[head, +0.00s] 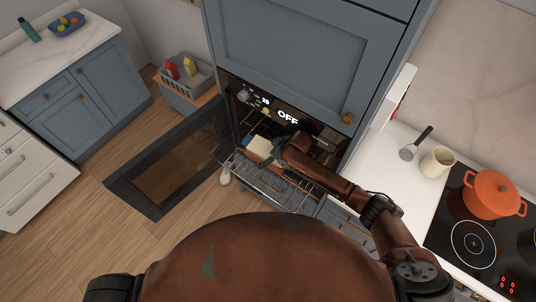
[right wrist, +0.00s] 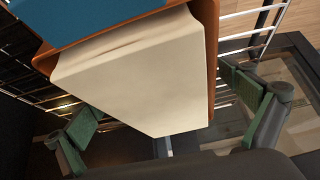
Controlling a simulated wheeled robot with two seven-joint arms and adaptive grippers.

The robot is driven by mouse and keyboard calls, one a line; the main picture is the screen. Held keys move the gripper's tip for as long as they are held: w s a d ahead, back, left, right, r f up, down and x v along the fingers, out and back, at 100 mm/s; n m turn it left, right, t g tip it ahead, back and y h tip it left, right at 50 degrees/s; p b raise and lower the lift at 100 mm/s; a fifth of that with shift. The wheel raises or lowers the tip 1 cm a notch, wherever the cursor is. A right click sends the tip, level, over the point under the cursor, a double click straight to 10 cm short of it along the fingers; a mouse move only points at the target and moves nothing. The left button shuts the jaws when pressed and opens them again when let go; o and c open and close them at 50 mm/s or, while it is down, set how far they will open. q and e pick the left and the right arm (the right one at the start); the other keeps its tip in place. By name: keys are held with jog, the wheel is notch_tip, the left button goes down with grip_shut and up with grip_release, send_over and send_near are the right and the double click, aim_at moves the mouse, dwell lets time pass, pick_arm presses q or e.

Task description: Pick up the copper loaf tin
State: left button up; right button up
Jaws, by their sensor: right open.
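The copper loaf tin (right wrist: 212,42) shows in the right wrist view as thin copper-brown edges around a large cream block (right wrist: 140,80) and a blue piece (right wrist: 85,18). In the head view the cream block (head: 260,147) is at the open oven, above the wire rack (head: 265,182); the tin around it is too small to make out clearly. My right gripper (right wrist: 166,106) is open, with its green fingers apart on either side of the cream block in the picture. Contact cannot be told. In the head view my right gripper (head: 268,160) is partly hidden by its own wrist. My left gripper is out of view.
The oven door (head: 170,160) hangs open to the left. A grey crate (head: 187,85) with bottles stands beyond it. On the right are an orange pot (head: 490,194) on the hob, a cream mug (head: 437,160) and a ladle (head: 413,147). The floor at left is clear.

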jog(key=shift+d, duration=0.1)
jog(key=shift+c, duration=0.3)
jog(key=c, duration=1.7)
jog(key=shift+c, duration=0.7)
jog(key=shift+w+r, duration=0.1)
jog(key=shift+r, duration=0.1)
